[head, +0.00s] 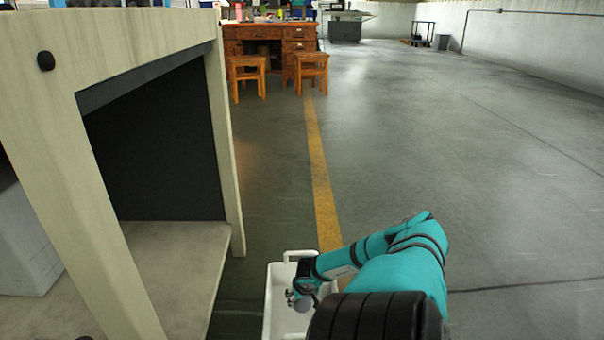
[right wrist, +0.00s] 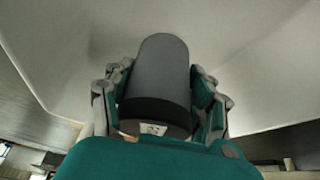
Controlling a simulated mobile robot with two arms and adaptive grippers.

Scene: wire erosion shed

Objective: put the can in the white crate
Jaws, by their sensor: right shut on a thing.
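The white crate (head: 269,292) stands on the floor at the lower middle of the head view, with a handle at its far end. My right arm partly covers it. My right gripper (head: 303,300) points down over the crate. In the right wrist view, this gripper (right wrist: 160,95) is shut on the can (right wrist: 160,70), a dark grey cylinder with a black band, one finger on each side. Pale crate walls (right wrist: 258,70) surround the can in that view. Whether the can touches the crate floor cannot be told. My left gripper is not in view.
A pale bench frame (head: 120,250) with a dark recess stands close on the left. A wooden desk (head: 270,33) and two stools (head: 311,68) are far back. A yellow line (head: 318,170) runs along the floor. The grey floor (head: 460,170) on the right is clear.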

